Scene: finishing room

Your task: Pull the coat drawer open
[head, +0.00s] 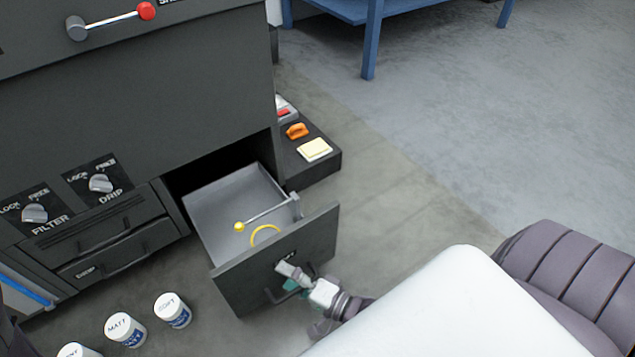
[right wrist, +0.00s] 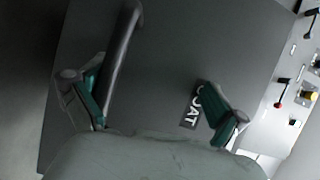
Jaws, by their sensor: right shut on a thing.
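The coat drawer (head: 234,287) stands pulled out of the dark cabinet, and its grey inside shows. Its label ends in "AT" in the head view and reads partly covered "COAT" in the right wrist view (right wrist: 190,117). My right gripper (head: 286,278) is at the drawer's front, shut on the dark bar handle (right wrist: 122,60). In the right wrist view, the handle runs beside the left-hand finger, and the fingers partly hide the drawer front. My left gripper is not in view.
A yellow-tipped rod (head: 265,215) and a yellow ring (head: 265,233) show at the drawer. A low dark box (head: 318,172) with an orange item (head: 297,131) stands behind.

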